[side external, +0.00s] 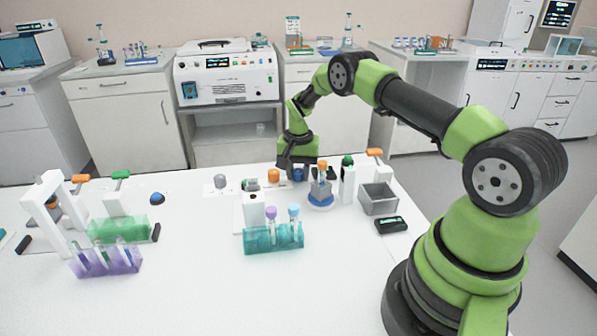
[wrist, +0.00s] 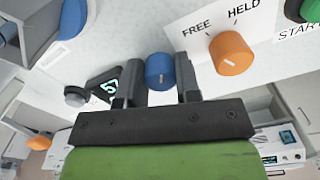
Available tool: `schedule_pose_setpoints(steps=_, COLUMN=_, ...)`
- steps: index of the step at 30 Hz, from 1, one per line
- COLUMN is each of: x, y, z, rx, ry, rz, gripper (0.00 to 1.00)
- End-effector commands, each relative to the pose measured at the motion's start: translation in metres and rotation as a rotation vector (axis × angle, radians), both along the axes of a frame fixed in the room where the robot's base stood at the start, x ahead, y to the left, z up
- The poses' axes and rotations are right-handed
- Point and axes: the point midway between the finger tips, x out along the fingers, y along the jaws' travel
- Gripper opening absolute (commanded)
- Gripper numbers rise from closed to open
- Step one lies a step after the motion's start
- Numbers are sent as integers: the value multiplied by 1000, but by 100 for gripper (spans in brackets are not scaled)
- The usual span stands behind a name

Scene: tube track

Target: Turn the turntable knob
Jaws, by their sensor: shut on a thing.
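A blue knob (wrist: 160,72) with a pale mark stands between the two dark fingers of my gripper (wrist: 159,62) in the wrist view. My gripper is shut on this knob. In the side external view my gripper (side external: 297,164) points down at the back of the bench, and the blue knob (side external: 298,174) shows partly below it. A round turntable (side external: 320,202) with a blue rim stands just in front of it and carries an upright holder with an orange-topped piece. No label is readable on the blue knob.
An orange knob (wrist: 231,53) marked FREE and HELD is close beside my gripper. A small display (wrist: 108,87) and a grey knob (wrist: 75,96) are on the other side. A teal tube rack (side external: 273,238) and a grey open bin (side external: 379,200) stand nearby.

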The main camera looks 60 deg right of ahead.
Motion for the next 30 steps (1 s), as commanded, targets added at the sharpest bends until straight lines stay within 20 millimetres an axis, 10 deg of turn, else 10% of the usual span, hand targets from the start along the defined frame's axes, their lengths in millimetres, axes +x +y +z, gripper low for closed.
schedule_pose_setpoints(steps=20, x=0, y=0, z=1, rx=0, ry=0, rz=-70, gripper=7)
schedule_pose_setpoints(steps=21, x=0, y=0, z=1, rx=0, ry=0, rz=-69, gripper=40)
schedule_pose_setpoints(steps=30, x=0, y=0, z=2, rx=0, ry=0, rz=-68, gripper=42)
